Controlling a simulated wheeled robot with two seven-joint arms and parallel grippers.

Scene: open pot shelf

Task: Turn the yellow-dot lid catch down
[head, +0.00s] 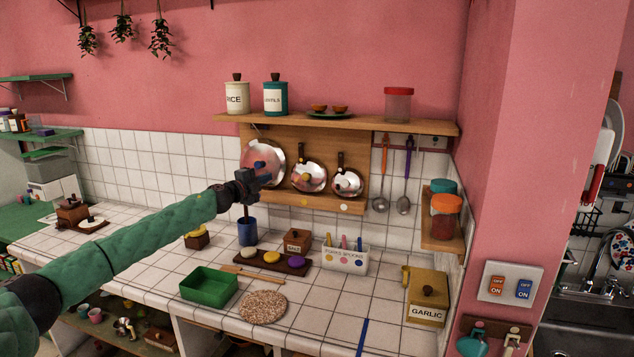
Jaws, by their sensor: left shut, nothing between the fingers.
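A wooden lid rack (362,170) hangs on the tiled wall under a shelf. It holds a large coppery lid (268,150) at left and two smaller silvery lids, one in the middle (305,183) and one at right (350,190). Dark upright catch-like pieces stand at the tops of the middle lid (312,158) and right lid (341,159). Small coloured dots show on the rack; I cannot tell for sure which catch bears the yellow one. My left gripper (264,180) is shut and empty, in front of the coppery lid's lower part, partly covering it. Contact cannot be told. My right gripper is not in view.
Below on the tiled counter stand a blue cup (247,233), a tray with coloured pieces (298,264), a spoon box (345,260), a green bin (208,287) and a garlic box (428,293). Utensils hang right of the rack. A wall projects at right.

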